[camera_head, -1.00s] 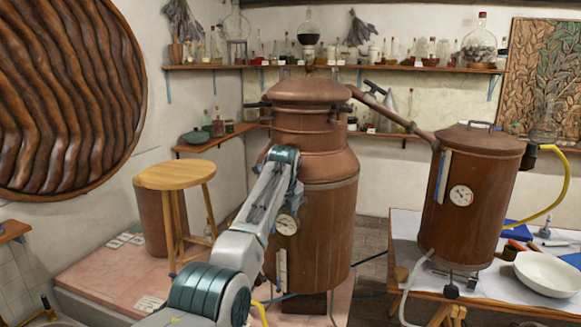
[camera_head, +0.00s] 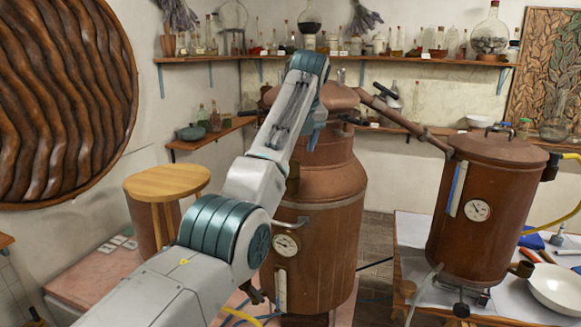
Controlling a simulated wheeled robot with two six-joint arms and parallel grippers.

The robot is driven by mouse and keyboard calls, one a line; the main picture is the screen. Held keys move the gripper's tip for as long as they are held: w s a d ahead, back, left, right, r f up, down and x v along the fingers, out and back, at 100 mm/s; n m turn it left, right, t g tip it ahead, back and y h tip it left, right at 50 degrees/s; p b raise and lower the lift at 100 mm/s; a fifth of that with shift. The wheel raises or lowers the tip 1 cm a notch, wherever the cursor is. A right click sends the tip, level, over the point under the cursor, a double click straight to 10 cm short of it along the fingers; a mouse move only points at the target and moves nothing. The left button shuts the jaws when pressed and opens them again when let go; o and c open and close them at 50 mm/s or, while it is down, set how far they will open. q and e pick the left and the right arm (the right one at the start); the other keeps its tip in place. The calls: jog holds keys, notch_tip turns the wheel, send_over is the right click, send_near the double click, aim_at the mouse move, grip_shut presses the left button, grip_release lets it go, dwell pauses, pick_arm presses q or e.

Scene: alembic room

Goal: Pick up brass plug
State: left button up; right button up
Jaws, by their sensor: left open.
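A small brown-gold cylinder (camera_head: 522,268), which may be the brass plug, sits on the right-hand table beside a white bowl; it is too small to be sure. Another brass-coloured piece (camera_head: 292,182) shows at the shoulder of the big copper still (camera_head: 335,235), partly behind my arm; I cannot tell what it is. My left arm rises from the lower left. Its gripper (camera_head: 314,135) points down in front of the still's upper part, far left of the table. It is open, its fingers small and partly hidden by the wrist. My right gripper is out of view.
A smaller copper vessel (camera_head: 485,210) stands at the right, linked to the big still by a pipe (camera_head: 405,118). The white bowl (camera_head: 555,289) is at the table's front. A wooden stool (camera_head: 167,181) stands left. Shelves (camera_head: 430,60) of glassware line the back wall.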

pick_arm(q)
jog(key=shift+w+a+f, duration=0.1)
jog(key=shift+w+f, duration=0.75)
jog(key=shift+w, duration=0.05)
jog(key=p+x, duration=0.2)
jog(key=shift+a+f+p, duration=0.15)
jog(key=shift+p, duration=0.25)
jog(key=shift+p+x, duration=0.5)
jog(key=shift+x, duration=0.75)
jog(key=shift+s, duration=0.2)
jog(key=c, duration=1.1)
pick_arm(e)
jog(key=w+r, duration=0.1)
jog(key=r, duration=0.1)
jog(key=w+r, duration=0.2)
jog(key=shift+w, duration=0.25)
